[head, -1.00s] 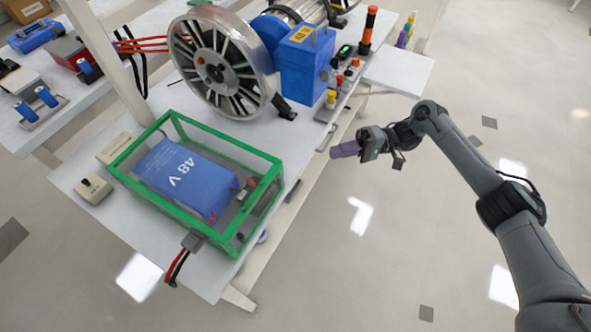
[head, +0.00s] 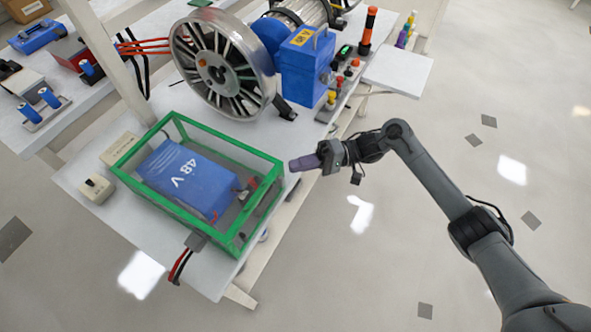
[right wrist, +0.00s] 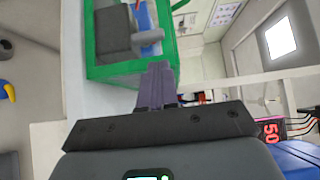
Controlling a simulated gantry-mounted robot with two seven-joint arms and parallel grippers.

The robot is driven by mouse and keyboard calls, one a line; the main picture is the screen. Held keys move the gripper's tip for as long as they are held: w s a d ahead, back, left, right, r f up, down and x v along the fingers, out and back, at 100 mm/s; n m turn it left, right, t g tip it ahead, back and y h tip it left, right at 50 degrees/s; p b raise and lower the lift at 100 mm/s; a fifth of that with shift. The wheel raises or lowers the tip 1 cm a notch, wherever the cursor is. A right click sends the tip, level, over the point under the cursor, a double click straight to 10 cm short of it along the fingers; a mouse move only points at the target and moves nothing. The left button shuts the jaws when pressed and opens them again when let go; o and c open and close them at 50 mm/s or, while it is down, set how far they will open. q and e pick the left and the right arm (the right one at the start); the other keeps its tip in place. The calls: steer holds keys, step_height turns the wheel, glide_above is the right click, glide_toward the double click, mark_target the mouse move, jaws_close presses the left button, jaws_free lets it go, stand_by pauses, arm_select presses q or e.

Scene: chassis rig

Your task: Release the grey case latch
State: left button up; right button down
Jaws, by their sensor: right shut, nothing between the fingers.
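A green-framed case (head: 227,153) with clear sides stands on the white bench and holds a blue 48 V battery (head: 186,178). A grey block (head: 196,240) sits at its near lower edge, with cables below it. In the right wrist view a dark grey block (right wrist: 113,35) with a lighter grey bar shows at the green frame (right wrist: 110,72). I cannot tell which grey part is the latch. My right gripper (head: 292,165) has its purple fingers shut and empty, pointing at the case's right side. Its fingers (right wrist: 157,80) overlap the frame in the wrist view. My left gripper is out of view.
A spoked wheel (head: 215,68) and a blue box (head: 303,66) stand behind the case. Red and black cables (head: 180,266) hang over the bench's near edge. The floor on the right is clear.

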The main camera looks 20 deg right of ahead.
mark_target(281, 182)
steer(key=shift+s+a, duration=0.8)
steer(key=shift+a, duration=0.15)
